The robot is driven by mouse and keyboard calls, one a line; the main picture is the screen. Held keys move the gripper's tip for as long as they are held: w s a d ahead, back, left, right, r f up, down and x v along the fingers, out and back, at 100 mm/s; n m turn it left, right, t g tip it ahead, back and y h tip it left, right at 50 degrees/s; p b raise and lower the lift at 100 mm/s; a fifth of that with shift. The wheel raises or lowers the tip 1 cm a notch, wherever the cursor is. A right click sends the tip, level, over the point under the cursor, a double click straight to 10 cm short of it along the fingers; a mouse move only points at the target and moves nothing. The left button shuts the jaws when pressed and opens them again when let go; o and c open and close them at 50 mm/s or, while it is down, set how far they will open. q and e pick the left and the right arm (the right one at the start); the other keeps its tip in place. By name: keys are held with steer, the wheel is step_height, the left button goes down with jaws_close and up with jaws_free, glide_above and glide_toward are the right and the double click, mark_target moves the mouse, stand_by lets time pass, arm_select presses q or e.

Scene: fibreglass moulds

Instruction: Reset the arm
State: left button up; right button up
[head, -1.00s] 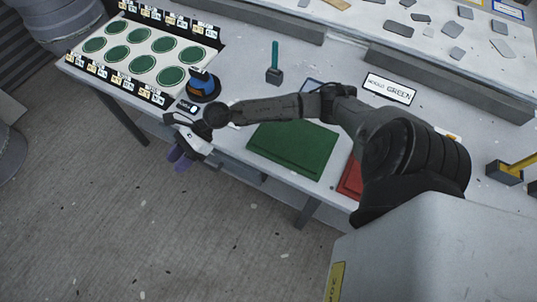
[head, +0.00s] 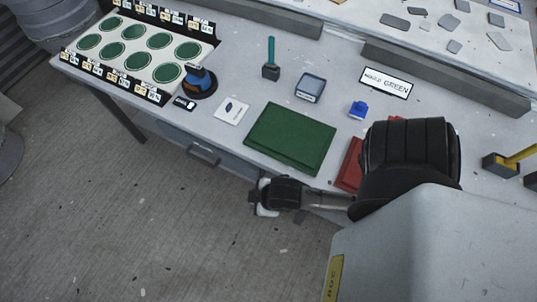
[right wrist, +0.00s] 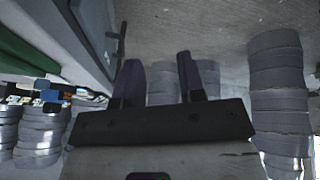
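My right arm reaches in from the right in the head view and hangs low beside the table's front edge. My right gripper's body (head: 262,197) is seen from above there, over the floor, and its fingers are mostly hidden. In the right wrist view my right gripper (right wrist: 160,82) has its two dark purple fingers apart, with nothing between them. My left gripper does not show in either view.
The table holds a green mould (head: 290,138), a partly hidden red mould (head: 349,166), a blue piece (head: 358,109), a glass dish (head: 310,88), a white card (head: 232,110) and a green-handled tool (head: 271,58). A drawer handle (head: 204,153) juts out at the front. Open floor lies left.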

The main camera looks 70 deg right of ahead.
steer(key=s+g, duration=0.1)
steer(key=s+a, duration=0.1)
steer(key=s, duration=0.1)
steer(key=shift+s+a+f+m+g+y, duration=0.1)
steer(key=shift+s+f+m+g+y, duration=0.15)
steer(key=shift+m+g+y, duration=0.15)
steer(key=shift+r, duration=0.15)
step_height(320, 180, up, 33)
steer(key=p, duration=3.3)
